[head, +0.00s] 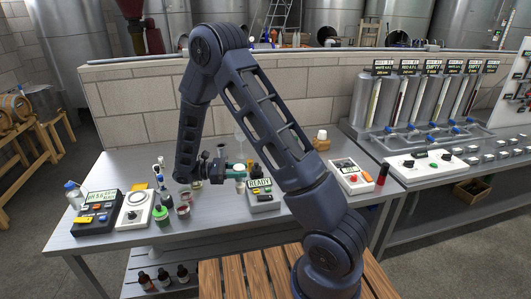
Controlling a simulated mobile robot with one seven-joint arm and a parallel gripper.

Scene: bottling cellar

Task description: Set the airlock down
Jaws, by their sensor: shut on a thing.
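My gripper (236,171) reaches in from the left over the middle of the grey workbench (225,222). Its jaws are shut on a small, pale, see-through piece, which looks like the airlock (240,146). The piece stands roughly upright, its upper part rising above the jaws. It is faint against the block wall, and its lower end is hard to make out. Whether it touches anything below cannot be told. The held piece is just left of a grey device (262,197) whose display reads READY.
A white box (350,176) and dark red cylinder (382,174) stand right. The bench's front strip is clear.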

